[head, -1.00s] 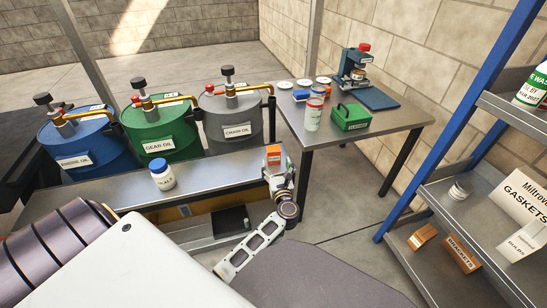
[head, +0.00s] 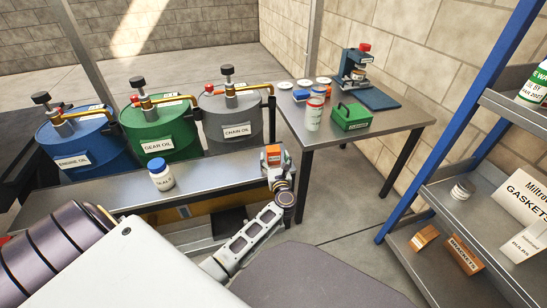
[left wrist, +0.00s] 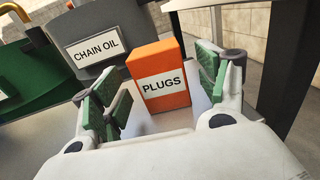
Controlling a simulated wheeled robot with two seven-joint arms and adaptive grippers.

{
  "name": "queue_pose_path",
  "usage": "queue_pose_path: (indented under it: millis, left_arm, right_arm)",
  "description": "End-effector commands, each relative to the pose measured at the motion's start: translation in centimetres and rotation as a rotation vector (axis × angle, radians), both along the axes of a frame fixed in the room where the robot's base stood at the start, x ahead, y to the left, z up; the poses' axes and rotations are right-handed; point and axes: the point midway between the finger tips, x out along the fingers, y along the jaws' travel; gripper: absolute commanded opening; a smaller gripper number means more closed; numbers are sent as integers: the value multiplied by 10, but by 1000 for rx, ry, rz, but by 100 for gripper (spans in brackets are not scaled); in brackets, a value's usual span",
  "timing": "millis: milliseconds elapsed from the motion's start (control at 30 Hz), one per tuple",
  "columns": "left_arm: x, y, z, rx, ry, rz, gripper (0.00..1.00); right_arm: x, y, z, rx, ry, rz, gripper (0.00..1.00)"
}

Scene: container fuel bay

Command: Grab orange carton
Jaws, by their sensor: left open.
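The orange carton (head: 273,152), labelled PLUGS, stands upright at the right end of the steel bench (head: 215,178). It also shows large in the left wrist view (left wrist: 158,67). My left gripper (head: 276,161) is at the carton, with its jaws open. In the left wrist view my left gripper (left wrist: 155,92) has a green-padded finger on each side of the carton, with visible gaps, most clearly on the left. The carton's lower front is partly hidden by the gripper in the head view. My right gripper is not in view.
A white jar (head: 161,174) with a blue lid stands left on the bench. Behind are blue (head: 85,147), green (head: 160,133) and grey (head: 231,122) oil drums. A steel table (head: 375,125) stands right, holding a green box (head: 350,117). Shelving (head: 480,205) is farther right.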

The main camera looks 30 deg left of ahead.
Motion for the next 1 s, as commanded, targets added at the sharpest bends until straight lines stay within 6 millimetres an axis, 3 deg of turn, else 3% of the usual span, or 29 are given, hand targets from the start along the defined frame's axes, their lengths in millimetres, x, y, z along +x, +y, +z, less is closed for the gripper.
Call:
queue_pose_path:
  millis: [333, 867, 1000]
  left_arm:
    - [23, 20, -3, 2, 1, 0, 74]
    - [25, 22, -2, 0, 1, 0, 74]
    - [25, 22, -2, 0, 1, 0, 60]
  right_arm:
    - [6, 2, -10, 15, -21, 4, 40]
    - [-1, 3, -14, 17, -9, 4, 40]
    - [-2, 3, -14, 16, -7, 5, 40]
